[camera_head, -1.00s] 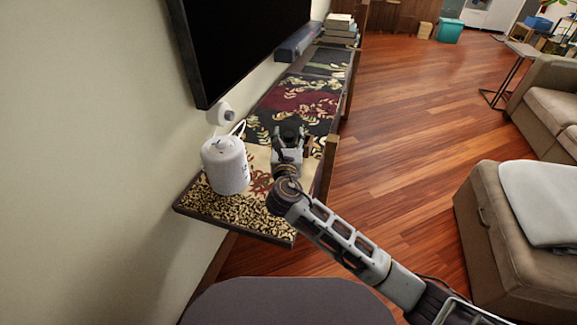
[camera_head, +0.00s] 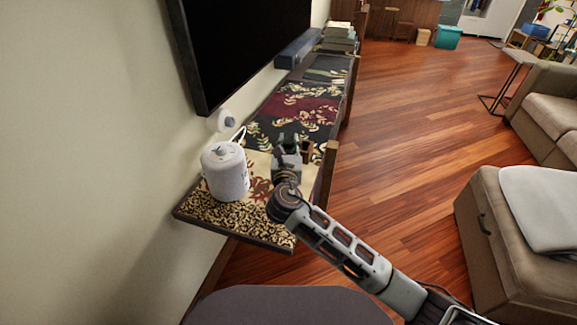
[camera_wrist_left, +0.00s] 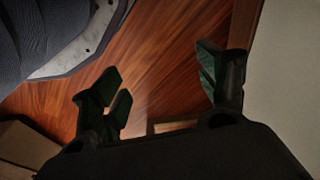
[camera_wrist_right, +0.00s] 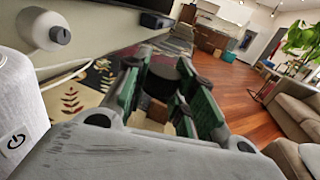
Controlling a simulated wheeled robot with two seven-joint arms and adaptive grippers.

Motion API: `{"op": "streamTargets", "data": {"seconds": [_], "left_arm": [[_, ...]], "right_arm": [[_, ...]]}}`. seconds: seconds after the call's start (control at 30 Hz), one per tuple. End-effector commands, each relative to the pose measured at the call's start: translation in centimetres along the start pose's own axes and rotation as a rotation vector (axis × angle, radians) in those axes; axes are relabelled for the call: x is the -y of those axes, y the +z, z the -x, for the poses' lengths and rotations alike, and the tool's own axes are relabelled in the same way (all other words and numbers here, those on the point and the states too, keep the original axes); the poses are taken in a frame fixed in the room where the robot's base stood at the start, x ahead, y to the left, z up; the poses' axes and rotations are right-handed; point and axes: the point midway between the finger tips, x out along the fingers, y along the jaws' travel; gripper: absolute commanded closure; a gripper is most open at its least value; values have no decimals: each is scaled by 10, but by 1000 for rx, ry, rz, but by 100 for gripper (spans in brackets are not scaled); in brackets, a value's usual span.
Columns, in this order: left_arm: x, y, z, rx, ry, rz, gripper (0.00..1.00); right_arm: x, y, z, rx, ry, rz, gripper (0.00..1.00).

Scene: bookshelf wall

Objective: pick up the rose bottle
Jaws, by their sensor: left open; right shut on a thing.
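My right gripper (camera_head: 292,142) is over the patterned shelf top, beyond the white cylinder, with its fingers pointing away from me. In the right wrist view its green-padded fingers (camera_wrist_right: 160,82) are closed around a small dark brown thing (camera_wrist_right: 157,108), which I take to be the rose bottle. Most of it is hidden by the fingers, and no label or shape shows clearly. My left gripper (camera_wrist_left: 158,92) shows only in the left wrist view. Its fingers are wide apart and empty above the wooden floor.
A white cylindrical device (camera_head: 226,172) stands close left of my right gripper. A white wall-mounted knob (camera_head: 228,122) and a black screen (camera_head: 245,50) are beside the shelf. A wooden post (camera_head: 328,172) rises at its right edge. Books (camera_head: 339,36) lie at the far end.

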Motion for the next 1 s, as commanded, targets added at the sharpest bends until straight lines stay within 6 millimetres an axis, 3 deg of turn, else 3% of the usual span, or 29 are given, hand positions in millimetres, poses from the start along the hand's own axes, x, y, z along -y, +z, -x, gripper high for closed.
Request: {"op": "streamTargets", "data": {"seconds": [0.47, 1.0], "left_arm": [[0, 11, -8, 6, 0, 2, 25], [16, 30, -55, -17, -26, 5, 25]], "right_arm": [[0, 16, 0, 4, -1, -2, 100], [0, 74, 0, 4, 0, -2, 100]]}}
